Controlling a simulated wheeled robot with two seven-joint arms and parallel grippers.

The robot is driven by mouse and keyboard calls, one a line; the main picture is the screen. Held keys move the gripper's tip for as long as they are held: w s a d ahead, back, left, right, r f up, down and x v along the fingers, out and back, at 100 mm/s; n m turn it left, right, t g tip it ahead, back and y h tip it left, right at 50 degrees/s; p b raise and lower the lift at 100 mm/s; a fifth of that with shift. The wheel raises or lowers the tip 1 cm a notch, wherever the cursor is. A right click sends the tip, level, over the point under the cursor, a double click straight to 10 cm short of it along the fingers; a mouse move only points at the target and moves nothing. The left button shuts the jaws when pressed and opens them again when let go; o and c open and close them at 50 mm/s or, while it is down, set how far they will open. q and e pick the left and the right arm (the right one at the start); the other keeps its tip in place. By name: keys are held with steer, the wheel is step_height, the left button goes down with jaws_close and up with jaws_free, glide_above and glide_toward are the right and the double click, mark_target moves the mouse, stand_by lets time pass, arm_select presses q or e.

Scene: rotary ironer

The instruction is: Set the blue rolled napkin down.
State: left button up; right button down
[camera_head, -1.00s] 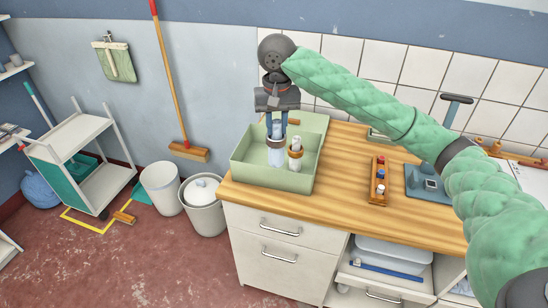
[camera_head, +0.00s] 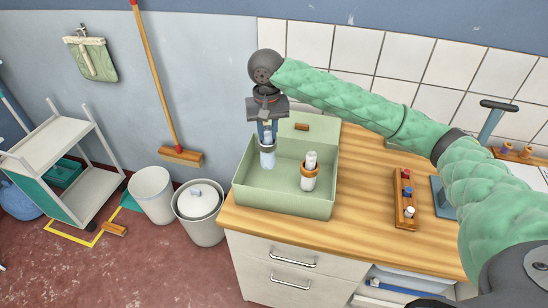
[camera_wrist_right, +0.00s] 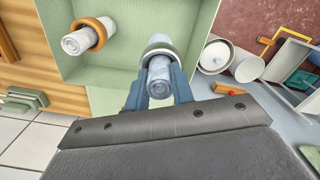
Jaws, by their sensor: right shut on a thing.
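My right gripper (camera_head: 267,128) is shut on the blue rolled napkin (camera_head: 268,160), a pale blue upright roll with a light grey ring. It holds the roll over the left part of the green bin (camera_head: 285,207). I cannot tell whether its lower end touches the bin floor. In the right wrist view, the blue roll (camera_wrist_right: 159,80) sits between the fingers of the right gripper (camera_wrist_right: 160,88). A white rolled napkin (camera_head: 311,160) in a wooden ring stands in the bin to the right, apart from the held one. My left gripper is not in view.
The bin stands on the left end of a wooden counter (camera_head: 365,190). A wooden rack (camera_head: 405,200) with small coloured pieces lies to its right. A lidded bin (camera_head: 200,215) and an open white bin (camera_head: 152,195) stand on the floor at left. The bin's walls surround the roll.

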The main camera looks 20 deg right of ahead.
mark_target(268, 150)
steer(key=shift+s+f+p, duration=0.2)
steer(key=shift+f+p, duration=0.15)
steer(key=shift+f, duration=0.65)
steer(key=shift+w+f, duration=0.15)
steer(key=shift+f, duration=0.55)
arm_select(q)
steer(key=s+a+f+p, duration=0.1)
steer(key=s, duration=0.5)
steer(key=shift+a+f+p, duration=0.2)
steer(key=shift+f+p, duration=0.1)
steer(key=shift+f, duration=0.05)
arm_select(e)
steer(key=shift+f, duration=1.8)
steer(key=c, duration=1.2)
jaws_free()
steer(key=shift+f, duration=0.1)
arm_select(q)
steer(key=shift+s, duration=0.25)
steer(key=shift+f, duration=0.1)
